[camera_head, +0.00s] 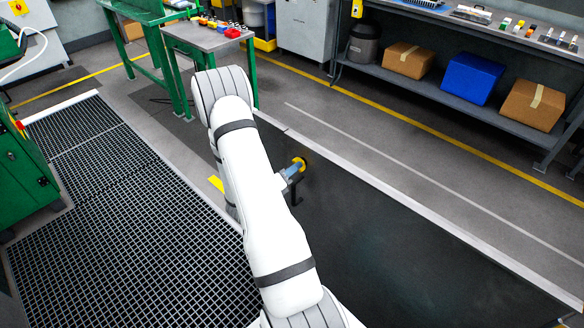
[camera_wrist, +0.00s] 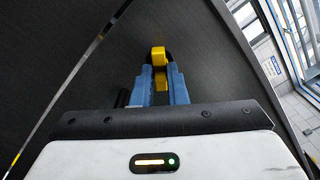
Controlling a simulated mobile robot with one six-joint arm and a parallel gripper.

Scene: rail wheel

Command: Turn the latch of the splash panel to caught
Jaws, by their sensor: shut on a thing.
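The splash panel (camera_head: 400,245) is a large dark sheet with a pale top edge, running from the middle to the lower right in the head view. In the wrist view its dark face (camera_wrist: 215,60) fills most of the picture. The latch (camera_head: 299,163) is a yellow piece on the panel; in the wrist view its yellow handle (camera_wrist: 158,56) stands between the blue fingertips. My gripper (camera_wrist: 161,78) is shut on the latch, one finger on each side. In the head view my gripper (camera_head: 290,173) is partly hidden by my white arm. I cannot tell the latch's exact angle.
A black grid floor (camera_head: 120,220) lies left of my arm. A green-legged table (camera_head: 208,38) with small coloured parts stands behind. A shelf (camera_head: 445,85) with boxes stands beyond the panel, across a strip of free grey floor (camera_head: 400,150).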

